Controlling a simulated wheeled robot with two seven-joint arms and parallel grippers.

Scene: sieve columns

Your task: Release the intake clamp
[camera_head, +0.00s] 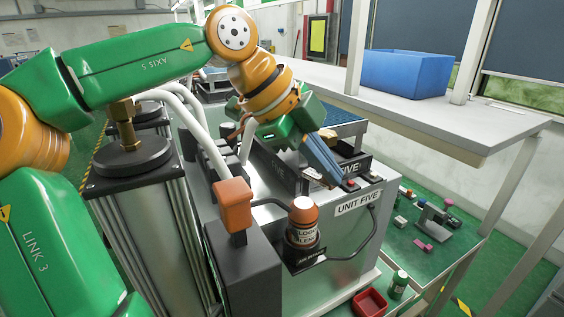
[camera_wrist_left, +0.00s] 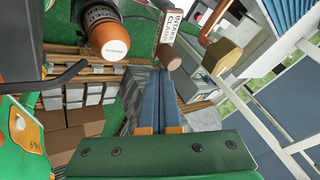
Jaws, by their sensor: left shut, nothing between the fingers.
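In the left wrist view a plate reading "INTAKE CLAMP" (camera_wrist_left: 168,24) is at the top centre, with a round brown knob (camera_wrist_left: 168,60) right below it. My left gripper (camera_wrist_left: 163,72) is shut and empty, its blue fingers pointing up the picture with the tips close to the knob. I cannot tell whether they touch it. In the head view my left gripper (camera_head: 341,181) reaches down over the top of the grey cabinet marked "UNIT FIVE" (camera_head: 357,203), near its front edge. The clamp itself is not clearly seen there, close to my fingers. My right gripper is out of view.
An orange-topped cylinder (camera_head: 303,212) stands in a holder on the cabinet's front; it also shows in the wrist view (camera_wrist_left: 113,45). An orange block (camera_head: 233,203) is left of it. A bench (camera_head: 480,125) with a blue bin (camera_head: 404,73) is at the right.

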